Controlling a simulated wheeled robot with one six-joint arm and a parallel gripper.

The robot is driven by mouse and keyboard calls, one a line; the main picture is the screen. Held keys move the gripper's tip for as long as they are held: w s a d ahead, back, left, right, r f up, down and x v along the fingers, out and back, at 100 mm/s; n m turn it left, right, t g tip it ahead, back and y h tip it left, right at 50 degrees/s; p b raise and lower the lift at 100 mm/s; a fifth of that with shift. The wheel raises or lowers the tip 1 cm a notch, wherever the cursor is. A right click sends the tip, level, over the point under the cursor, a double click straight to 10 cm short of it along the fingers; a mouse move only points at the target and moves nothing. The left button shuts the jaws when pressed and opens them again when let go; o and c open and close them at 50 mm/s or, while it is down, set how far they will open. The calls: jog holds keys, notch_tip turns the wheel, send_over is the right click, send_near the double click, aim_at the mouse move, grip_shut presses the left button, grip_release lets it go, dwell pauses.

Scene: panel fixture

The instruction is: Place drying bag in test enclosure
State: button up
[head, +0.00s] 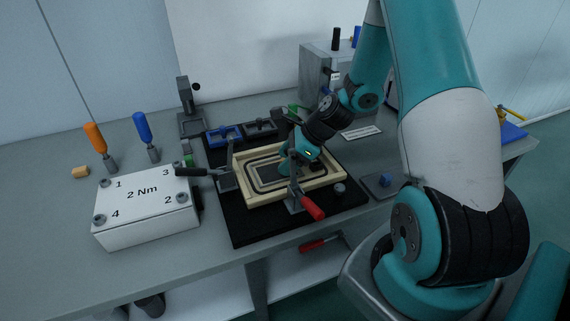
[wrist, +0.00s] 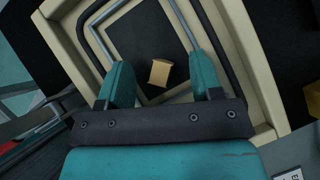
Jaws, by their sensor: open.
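A small tan packet, which looks like the drying bag (wrist: 160,73), shows in the wrist view over the dark floor of a cream-framed tray, apparently the test enclosure (wrist: 262,72). The tray also shows in the head view (head: 240,172), near the middle of the bench. My gripper (wrist: 160,70) is open, with its teal fingers on either side of the packet and a gap to each. In the head view my gripper (head: 287,170) points down into the tray. The packet is hidden there by my gripper.
Clamps with a red handle (head: 312,207) and a black handle (head: 192,171) stand beside the tray on a black mat (head: 245,232). A white box marked "2 Nm" (head: 145,212) stands left. Orange (head: 95,137) and blue (head: 142,128) screwdrivers stand behind it. A small tan block (head: 80,172) lies far left.

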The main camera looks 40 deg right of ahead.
grip_shut()
jog(key=shift+r, duration=0.1)
notch_tip(320, 180, up, 20)
jog(key=p, duration=0.2)
dwell(0.4)
